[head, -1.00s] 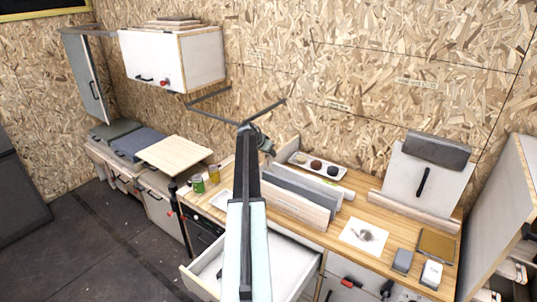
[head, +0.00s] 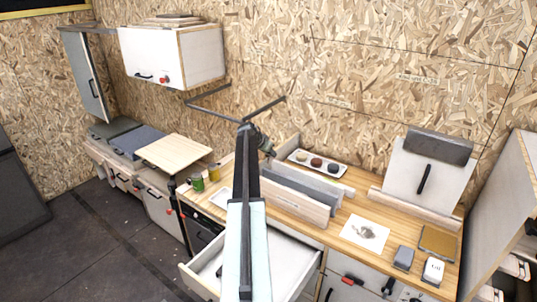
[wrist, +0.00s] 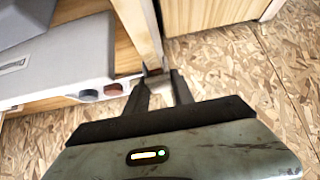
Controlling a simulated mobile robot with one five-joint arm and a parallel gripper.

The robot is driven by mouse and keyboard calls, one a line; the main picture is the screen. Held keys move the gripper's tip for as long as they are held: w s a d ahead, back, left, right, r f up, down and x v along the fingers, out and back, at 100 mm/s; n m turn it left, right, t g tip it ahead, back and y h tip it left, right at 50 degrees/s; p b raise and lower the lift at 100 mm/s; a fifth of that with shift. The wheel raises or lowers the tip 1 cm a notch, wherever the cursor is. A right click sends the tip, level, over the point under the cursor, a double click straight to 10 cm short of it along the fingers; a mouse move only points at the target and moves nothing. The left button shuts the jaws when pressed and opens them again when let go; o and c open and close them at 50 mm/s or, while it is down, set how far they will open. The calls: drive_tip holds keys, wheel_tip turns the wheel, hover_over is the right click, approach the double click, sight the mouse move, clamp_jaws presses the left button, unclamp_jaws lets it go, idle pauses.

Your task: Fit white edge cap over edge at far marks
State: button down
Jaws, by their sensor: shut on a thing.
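My gripper (wrist: 160,88) is seen from behind in the wrist view, its two dark fingers closed on a small pale piece, which seems to be the white edge cap (wrist: 160,93). The fingertips are at the near end of a pale upright board edge (wrist: 143,30). I cannot tell whether the cap touches or sits over that edge. A small brownish patch shows just beyond the fingertips; I cannot make out marks. In the head view, my arm hides the fingers and the cap. Upright boards (head: 296,199) stand on the bench beside my arm.
A white tray with small round dishes (head: 317,163) lies behind the boards near the wall. The drawer (head: 285,262) below stands open. A leaning white panel (head: 418,190) is at the right. The bench around the paper sheet (head: 364,232) is mostly clear.

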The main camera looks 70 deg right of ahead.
drive_tip(key=c, duration=1)
unclamp_jaws()
drive_tip(key=shift+a+r, duration=0.1)
drive_tip(key=p+v, duration=0.6)
drive_tip(key=v, duration=0.1)
drive_tip(key=shift+a+r, duration=0.15)
drive_tip(key=shift+r, duration=0.25)
drive_tip(key=shift+f, duration=0.1)
